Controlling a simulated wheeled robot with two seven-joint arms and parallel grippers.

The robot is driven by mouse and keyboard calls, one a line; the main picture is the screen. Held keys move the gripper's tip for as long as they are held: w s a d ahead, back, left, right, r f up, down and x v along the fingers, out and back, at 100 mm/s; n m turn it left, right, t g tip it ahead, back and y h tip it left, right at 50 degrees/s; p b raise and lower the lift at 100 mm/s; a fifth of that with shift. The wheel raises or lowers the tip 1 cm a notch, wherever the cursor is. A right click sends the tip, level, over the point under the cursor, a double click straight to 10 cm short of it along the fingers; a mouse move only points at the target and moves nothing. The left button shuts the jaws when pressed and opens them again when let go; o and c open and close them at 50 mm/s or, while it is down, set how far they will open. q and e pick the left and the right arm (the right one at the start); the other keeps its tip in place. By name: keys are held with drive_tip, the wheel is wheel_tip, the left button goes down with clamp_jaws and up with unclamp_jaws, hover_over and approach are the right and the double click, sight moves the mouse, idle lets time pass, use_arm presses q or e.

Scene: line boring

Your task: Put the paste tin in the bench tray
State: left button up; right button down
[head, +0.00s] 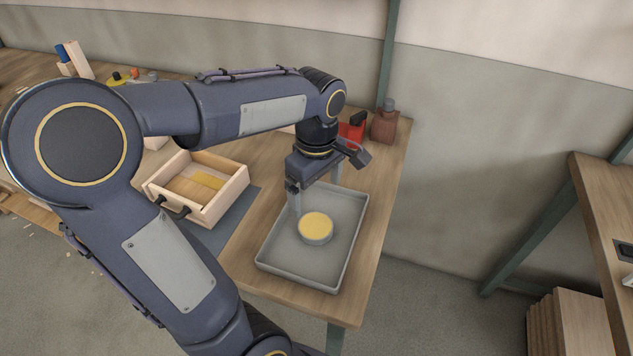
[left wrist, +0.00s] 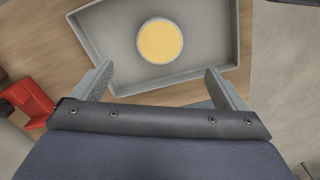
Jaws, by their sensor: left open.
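The paste tin (head: 316,227), a round grey tin with a yellow top, sits inside the grey bench tray (head: 301,277), near its middle. In the left wrist view the paste tin (left wrist: 160,41) lies ahead of the fingers, apart from both, and the tray's rim (left wrist: 190,88) runs between the fingertips. My left gripper (head: 317,190) is over the far part of the tray, open and empty, pointing down. It also shows open in the left wrist view (left wrist: 158,82). My right gripper is not in view.
A wooden drawer box (head: 232,191) with a dark handle and a yellow piece inside stands left of the tray. A red item (head: 352,131) and a brown bottle-like object (head: 385,122) stand behind it. The bench's right edge is close to the tray.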

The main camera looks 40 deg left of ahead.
use_arm(q)
drive_tip(key=s+d+m+t+h, duration=0.3)
drive_tip(key=s+d+m, duration=0.6)
drive_tip(key=m, duration=0.6)
drive_tip(key=shift+s+f+t+h, duration=0.25)
drive_tip(key=shift+s+t+h, duration=0.15)
drive_tip(key=shift+s+t, duration=0.95)
